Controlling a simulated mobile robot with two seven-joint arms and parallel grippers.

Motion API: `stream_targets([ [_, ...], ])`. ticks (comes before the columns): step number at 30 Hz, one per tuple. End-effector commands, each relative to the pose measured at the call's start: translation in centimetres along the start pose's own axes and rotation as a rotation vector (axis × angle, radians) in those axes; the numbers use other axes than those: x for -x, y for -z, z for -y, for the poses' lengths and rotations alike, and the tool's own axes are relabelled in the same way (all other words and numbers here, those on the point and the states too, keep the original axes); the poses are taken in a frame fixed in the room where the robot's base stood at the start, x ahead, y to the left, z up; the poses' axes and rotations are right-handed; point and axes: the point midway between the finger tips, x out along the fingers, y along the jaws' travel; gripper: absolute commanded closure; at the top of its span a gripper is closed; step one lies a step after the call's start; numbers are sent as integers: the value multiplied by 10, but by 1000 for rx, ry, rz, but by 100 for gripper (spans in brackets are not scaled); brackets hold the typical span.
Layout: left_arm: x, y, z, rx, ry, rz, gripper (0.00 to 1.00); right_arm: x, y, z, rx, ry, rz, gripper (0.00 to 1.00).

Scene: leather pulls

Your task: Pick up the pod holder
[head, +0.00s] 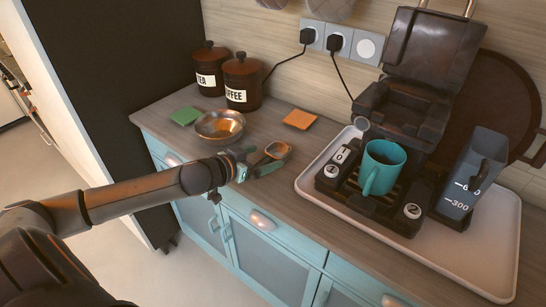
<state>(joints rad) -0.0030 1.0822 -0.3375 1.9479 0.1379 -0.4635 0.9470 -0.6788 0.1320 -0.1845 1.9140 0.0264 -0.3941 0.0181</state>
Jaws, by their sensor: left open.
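The pod holder (277,150) appears to be the small round piece with a pale rim and an orange-brown inside on the wooden counter, left of the coffee machine. My left gripper (259,162) comes in from the left, low over the counter, with its fingers at the holder's near left side. The gripper is open. Its fingers hide part of the holder's near side, and I cannot tell whether they touch it. My right gripper is out of view.
A metal bowl (220,125) stands just behind my gripper, with green (185,116) and orange (300,119) squares nearby. Tea (209,70) and coffee (242,82) jars stand at the back. Right, a white tray (462,262) bears the coffee machine (412,90), teal mug (381,168) and water tank (470,180).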

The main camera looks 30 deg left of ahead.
Motion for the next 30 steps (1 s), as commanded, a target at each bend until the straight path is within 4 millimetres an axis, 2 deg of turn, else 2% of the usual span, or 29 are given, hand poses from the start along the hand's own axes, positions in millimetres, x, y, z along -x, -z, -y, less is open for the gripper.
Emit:
stream_targets([
  [15,-48,2,1,1,0,-3,0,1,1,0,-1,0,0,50],
  [25,-51,1,0,0,0,-1,0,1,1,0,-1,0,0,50],
  [30,-51,1,0,0,0,-1,18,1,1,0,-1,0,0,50],
])
